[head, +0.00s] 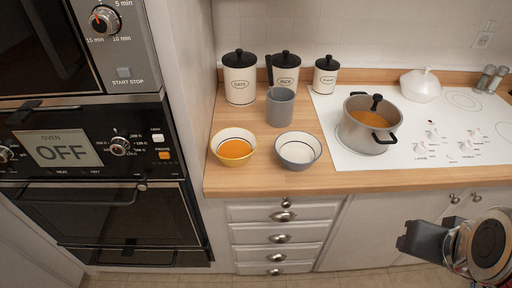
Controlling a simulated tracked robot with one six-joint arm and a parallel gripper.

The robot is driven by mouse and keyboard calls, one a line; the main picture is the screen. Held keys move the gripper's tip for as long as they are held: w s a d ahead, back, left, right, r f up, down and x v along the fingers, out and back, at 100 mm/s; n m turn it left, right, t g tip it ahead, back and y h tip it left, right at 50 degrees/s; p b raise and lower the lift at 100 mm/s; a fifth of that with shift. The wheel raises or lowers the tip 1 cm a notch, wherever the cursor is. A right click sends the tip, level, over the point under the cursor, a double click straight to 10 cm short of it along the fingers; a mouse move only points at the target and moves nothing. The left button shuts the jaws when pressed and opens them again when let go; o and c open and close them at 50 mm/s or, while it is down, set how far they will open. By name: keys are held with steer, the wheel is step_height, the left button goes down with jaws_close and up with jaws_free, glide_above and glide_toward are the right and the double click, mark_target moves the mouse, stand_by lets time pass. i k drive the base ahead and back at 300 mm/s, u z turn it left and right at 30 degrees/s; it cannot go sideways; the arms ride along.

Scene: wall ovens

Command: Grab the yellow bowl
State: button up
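The yellow bowl (220,155) stands upright on the wooden counter near its front left corner. It has a pale rim and orange contents. A grey bowl (298,161) with a white inside stands just to its right, a small gap apart. My gripper (404,242) is at the lower right, in front of the drawers and cupboards and below counter height. It is well away from the yellow bowl, to the right and nearer to me. Its fingers are dark and seen from the side, so their opening does not show.
A grey cup (280,106) stands behind the bowls, with lidded canisters (240,84) further back. A pot (362,136) sits on the white cooktop (450,162) to the right. The wall ovens (100,170) and a white side panel (184,80) border the counter's left.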

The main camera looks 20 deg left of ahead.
mark_target(235, 146)
steer(key=z, duration=0.55)
steer(key=k, duration=1.2)
steer(key=u, duration=1.9)
steer(key=i, duration=0.6)
